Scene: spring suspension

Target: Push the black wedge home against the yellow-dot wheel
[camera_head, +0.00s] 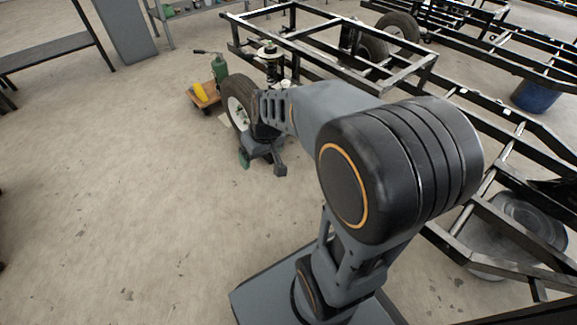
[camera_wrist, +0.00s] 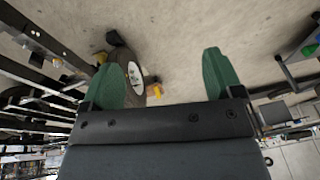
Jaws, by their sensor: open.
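A black tyre with a pale rim (camera_head: 238,106) stands at the frame's near left corner. It also shows in the wrist view (camera_wrist: 133,78), partly behind one green finger. A small dark block (camera_wrist: 115,38), which looks like the black wedge, is on the floor beside this tyre; I cannot tell whether they touch. A small yellow spot (camera_wrist: 100,57) is near the tyre. In the head view my gripper (camera_head: 262,160) is low beside the wheel, and the wedge cannot be made out there.
A yellow block (camera_head: 201,92) lies on a low wooden board (camera_head: 205,102), with a green jack (camera_head: 219,68) beside it. A spring strut (camera_head: 270,65) stands above the wheel. The black steel frame (camera_head: 330,35) fills the right side.

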